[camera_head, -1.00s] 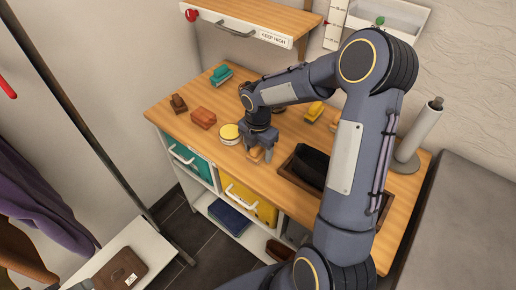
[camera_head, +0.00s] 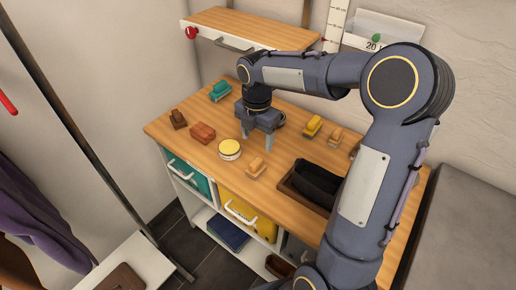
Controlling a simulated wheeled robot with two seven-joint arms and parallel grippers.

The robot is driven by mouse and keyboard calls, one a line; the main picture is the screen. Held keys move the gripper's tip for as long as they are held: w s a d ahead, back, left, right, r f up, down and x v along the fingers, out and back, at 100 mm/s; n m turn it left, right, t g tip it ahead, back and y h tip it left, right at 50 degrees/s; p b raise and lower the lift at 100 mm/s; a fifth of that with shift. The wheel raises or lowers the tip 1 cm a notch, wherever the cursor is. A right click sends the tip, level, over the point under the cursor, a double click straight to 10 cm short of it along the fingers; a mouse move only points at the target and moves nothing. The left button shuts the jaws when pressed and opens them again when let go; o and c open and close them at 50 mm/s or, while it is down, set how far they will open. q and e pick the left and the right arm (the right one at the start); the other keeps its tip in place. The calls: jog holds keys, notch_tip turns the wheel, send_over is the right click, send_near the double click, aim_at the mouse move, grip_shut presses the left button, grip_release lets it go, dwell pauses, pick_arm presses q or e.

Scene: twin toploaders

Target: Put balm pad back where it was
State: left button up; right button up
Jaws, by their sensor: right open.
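A small light-tan pad (camera_head: 257,168), likely the balm pad, lies on the wooden bench top (camera_head: 285,182) near its front edge. A round yellow-lidded tin (camera_head: 230,149) stands to its left. My right gripper (camera_head: 256,138) is open and empty, above the bench just behind the tan pad, its fingers pointing down and apart from it. My left gripper is not in view.
A shelf (camera_head: 250,27) hangs over the back of the bench. Teal and yellow drawers (camera_head: 240,207) are below. A rail (camera_head: 75,120) stands at left.

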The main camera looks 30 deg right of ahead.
jog(key=s+a+r+m+t+y, duration=0.1)
jog(key=s+a+r+m, duration=0.15)
jog(key=s+m, duration=0.4)
jog(key=s+a+r+m+t+y, duration=0.1)
jog(key=s+r+m+t, duration=0.15)
jog(key=s+m, duration=0.4)
jog(key=s+a+f+m+t+y, duration=0.1)
jog(key=s+a+m, duration=0.3)
jog(key=s+m, duration=0.5)
jog(key=shift+s+a+f+m+t+y, duration=0.2)
jog(key=shift+f+m+t+y, duration=0.3)
jog(key=shift+m, duration=0.6)
